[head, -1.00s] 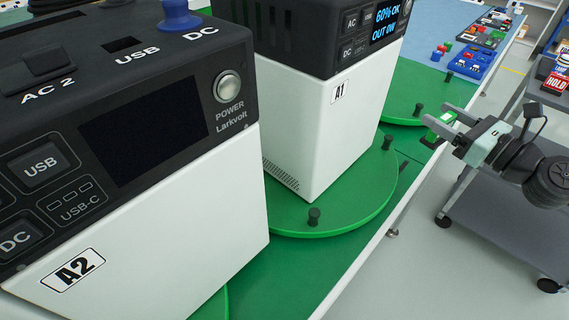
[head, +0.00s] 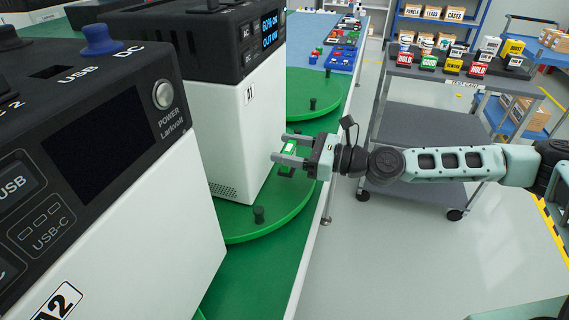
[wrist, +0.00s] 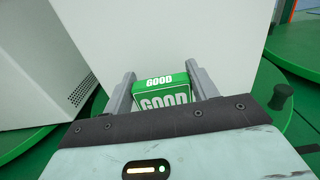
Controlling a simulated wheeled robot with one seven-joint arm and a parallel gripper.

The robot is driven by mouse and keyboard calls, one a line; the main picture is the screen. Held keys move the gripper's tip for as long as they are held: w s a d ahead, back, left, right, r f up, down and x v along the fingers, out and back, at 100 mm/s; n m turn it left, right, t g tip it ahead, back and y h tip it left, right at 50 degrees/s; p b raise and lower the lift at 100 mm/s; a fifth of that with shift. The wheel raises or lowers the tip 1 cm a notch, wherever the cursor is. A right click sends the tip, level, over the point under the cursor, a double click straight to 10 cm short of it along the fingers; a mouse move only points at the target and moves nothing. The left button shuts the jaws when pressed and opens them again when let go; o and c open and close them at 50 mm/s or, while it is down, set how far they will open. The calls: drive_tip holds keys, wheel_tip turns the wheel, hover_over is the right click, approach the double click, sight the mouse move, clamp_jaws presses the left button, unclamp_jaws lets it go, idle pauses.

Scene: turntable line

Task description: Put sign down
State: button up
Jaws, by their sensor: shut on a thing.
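My gripper (head: 290,151) is shut on a small green and white sign (head: 289,147). In the wrist view the sign (wrist: 164,94) reads "GOOD" and sits between the two fingers. In the head view it is held above the green turntable (head: 262,223), beside the white side of unit A1 (head: 225,140). I cannot tell whether the sign touches the unit. A1's display reads "60% OK" and "OUT" with the rest unclear.
Unit A2 (head: 140,240) stands close at the left. Black knobs (head: 259,214) stand up from the turntable rim. A grey cart (head: 430,125) at the right carries several other signs (head: 453,66). Blue trays with parts lie on the far bench.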

drive_tip(key=shift+f, duration=2.15)
drive_tip(key=shift+f+b, duration=0.2)
drive_tip(key=shift+b, duration=0.15)
drive_tip(key=o, duration=1)
drive_tip(key=shift+o, duration=0.2)
drive_tip(key=shift+r, duration=0.1)
drive_tip(key=shift+r, duration=0.15)
drive_tip(key=shift+d, duration=0.35)
drive_tip(key=b+v, duration=0.2)
drive_tip(key=v, duration=0.9)
drive_tip(key=shift+s+d, duration=0.15)
drive_tip(key=shift+s, duration=0.05)
